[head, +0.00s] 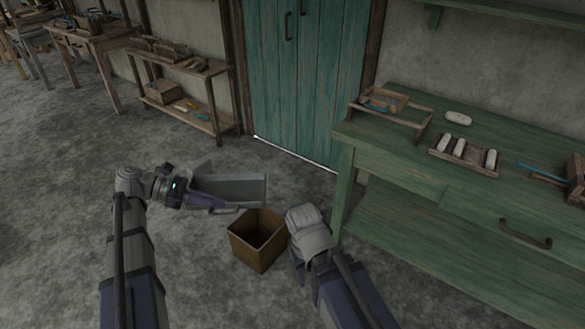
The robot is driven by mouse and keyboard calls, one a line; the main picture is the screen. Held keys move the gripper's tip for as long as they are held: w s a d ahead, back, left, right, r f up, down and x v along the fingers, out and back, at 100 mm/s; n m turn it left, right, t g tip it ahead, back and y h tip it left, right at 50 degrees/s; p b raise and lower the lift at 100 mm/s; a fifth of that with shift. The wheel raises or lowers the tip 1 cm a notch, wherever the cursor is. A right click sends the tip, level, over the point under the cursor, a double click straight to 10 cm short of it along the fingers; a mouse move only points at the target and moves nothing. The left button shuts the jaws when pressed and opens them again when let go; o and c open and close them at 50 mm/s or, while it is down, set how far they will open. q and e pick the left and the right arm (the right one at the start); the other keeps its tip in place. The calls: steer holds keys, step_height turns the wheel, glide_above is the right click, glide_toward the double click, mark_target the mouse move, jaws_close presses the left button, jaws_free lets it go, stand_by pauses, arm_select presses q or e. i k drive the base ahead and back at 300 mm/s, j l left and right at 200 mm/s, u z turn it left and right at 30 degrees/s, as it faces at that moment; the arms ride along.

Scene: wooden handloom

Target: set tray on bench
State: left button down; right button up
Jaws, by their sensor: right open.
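A grey, open metal tray (240,188) is left of the middle in the head view, over the floor in front of the green door. My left gripper (222,209) is at its near left side, with its purple fingers against the tray wall; it looks shut on the tray, though the fingertips are partly hidden. My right gripper (298,262) is open, pointing down beside the brown box, its fingers mostly hidden by the wrist. The green wooden bench (400,150) stands at the right, with a lower shelf.
An open brown box (257,243) stands on the floor between my arms. On the bench are a wooden rack (392,108), a wooden tray with white rolls (463,155), a loose white roll (459,118) and a blue-handled tool (541,171). Bare bench top shows between them.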

mark_target(375, 138)
steer(key=i+j, duration=0.25)
steer(key=i, duration=0.2)
steer(key=i+j, duration=0.25)
steer(key=i, duration=0.2)
steer(key=i+j+z, duration=0.1)
steer(key=i+j, duration=0.2)
steer(key=i, duration=0.15)
steer(key=z, duration=1.35)
